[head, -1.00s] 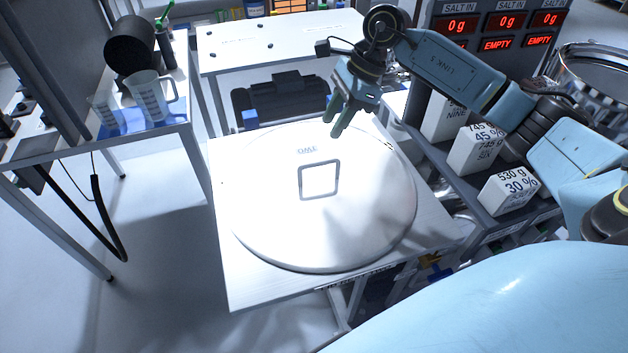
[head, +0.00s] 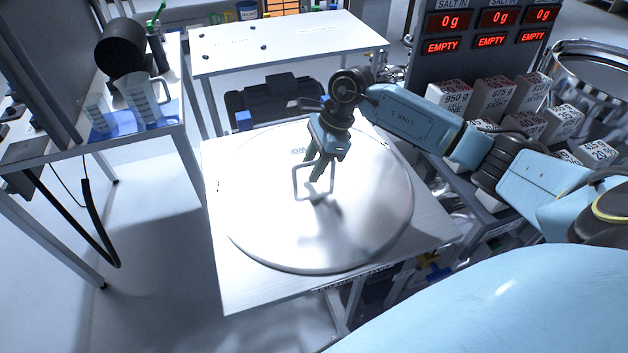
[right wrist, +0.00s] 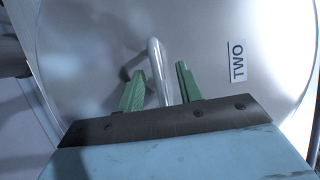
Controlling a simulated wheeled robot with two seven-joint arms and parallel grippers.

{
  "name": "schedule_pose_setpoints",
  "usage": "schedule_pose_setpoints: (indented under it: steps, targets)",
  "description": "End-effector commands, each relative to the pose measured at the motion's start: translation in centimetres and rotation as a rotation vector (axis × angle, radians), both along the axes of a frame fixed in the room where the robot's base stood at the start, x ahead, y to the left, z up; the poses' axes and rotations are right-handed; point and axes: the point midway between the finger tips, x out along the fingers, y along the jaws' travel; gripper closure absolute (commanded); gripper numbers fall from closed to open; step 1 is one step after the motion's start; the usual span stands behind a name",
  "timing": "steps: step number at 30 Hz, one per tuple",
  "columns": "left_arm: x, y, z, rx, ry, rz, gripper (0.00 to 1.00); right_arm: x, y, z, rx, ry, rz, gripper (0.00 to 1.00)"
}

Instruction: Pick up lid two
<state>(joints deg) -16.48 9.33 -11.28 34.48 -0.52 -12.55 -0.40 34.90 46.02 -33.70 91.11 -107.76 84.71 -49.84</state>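Lid two (head: 365,215) is a large round silver disc with a square loop handle (head: 296,181). It lies flat on a white table (head: 245,290). Its "TWO" label (right wrist: 237,61) reads clearly in the right wrist view. My right gripper (head: 316,178) points down at the handle's right side. In the right wrist view the two green fingers (right wrist: 160,88) stand apart, with the handle bar (right wrist: 158,72) between them. A gap shows between the bar and each finger. My left gripper is not in view.
A side table at left holds clear measuring jugs (head: 140,98) and a black cylinder (head: 120,48). At right a rack holds several white labelled blocks (head: 490,97) under red displays (head: 492,18). A white table (head: 290,45) stands behind.

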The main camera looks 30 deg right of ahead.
Motion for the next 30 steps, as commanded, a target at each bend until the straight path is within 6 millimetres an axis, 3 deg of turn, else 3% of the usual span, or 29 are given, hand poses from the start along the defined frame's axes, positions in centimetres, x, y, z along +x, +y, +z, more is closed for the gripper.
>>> schedule_pose_setpoints:
  steps: [3,10,18,30]
  targets:
    - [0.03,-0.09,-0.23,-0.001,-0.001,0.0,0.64,0.2,0.5,-1.35,0.001,0.0,-0.002,0.64]
    - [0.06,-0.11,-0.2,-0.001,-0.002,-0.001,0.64,0.24,0.53,-1.43,-0.001,-0.002,-0.001,0.65]
    - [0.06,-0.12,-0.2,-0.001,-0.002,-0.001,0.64,0.24,0.51,-1.39,0.0,-0.001,-0.002,1.0]
    - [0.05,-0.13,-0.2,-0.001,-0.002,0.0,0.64,0.24,0.5,-1.38,0.0,-0.001,-0.002,1.0]
